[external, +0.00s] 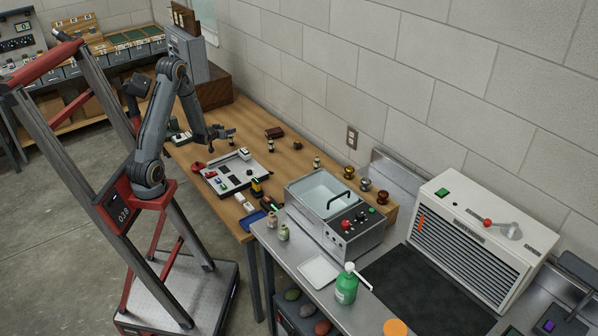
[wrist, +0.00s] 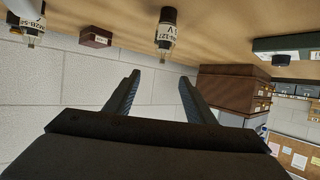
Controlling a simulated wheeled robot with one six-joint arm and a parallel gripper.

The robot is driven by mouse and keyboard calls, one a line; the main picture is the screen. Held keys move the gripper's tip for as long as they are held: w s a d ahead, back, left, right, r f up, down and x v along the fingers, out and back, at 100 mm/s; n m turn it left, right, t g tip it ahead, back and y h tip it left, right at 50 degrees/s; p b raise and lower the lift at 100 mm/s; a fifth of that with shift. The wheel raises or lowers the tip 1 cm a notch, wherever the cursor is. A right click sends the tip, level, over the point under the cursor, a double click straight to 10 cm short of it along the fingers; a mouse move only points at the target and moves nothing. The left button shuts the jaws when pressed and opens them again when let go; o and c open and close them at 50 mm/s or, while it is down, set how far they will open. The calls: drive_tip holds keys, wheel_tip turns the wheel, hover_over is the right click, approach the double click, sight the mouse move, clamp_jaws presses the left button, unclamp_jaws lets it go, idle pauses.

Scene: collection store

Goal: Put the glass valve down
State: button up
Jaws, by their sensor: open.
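A glass valve (wrist: 166,34) with a dark base and a white label stands on the wooden bench, just beyond my fingertips. The wrist view is upside down, so the valve's pins point up. It appears small beside my gripper in the external view (external: 231,140). My gripper (wrist: 160,77) is open, with nothing between its fingers; in the external view it is low over the bench (external: 213,134). A second, similar labelled valve (wrist: 32,24) stands farther left in the wrist view.
A small dark red box (wrist: 95,38) lies on the bench near the wall. A large brown case (wrist: 234,88) stands at the bench's far end. A grey instrument panel (external: 236,173) lies in front of my gripper, and a metal sink unit (external: 335,215) stands farther right.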

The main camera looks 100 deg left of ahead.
sight(230, 137)
drive_tip(key=shift+a+r, duration=0.1)
drive_tip(key=shift+a+f+b, duration=0.1)
drive_tip(key=shift+f+b, duration=1.9)
wheel_tip(230, 137, down, 3)
drive_tip(key=shift+f+b, duration=0.1)
drive_tip(key=shift+b, duration=1)
drive_tip(key=x, duration=0.2)
drive_tip(key=shift+w+a, duration=0.1)
drive_tip(key=shift+a, duration=0.35)
drive_tip(key=c, duration=1.2)
drive_tip(key=shift+r, duration=0.25)
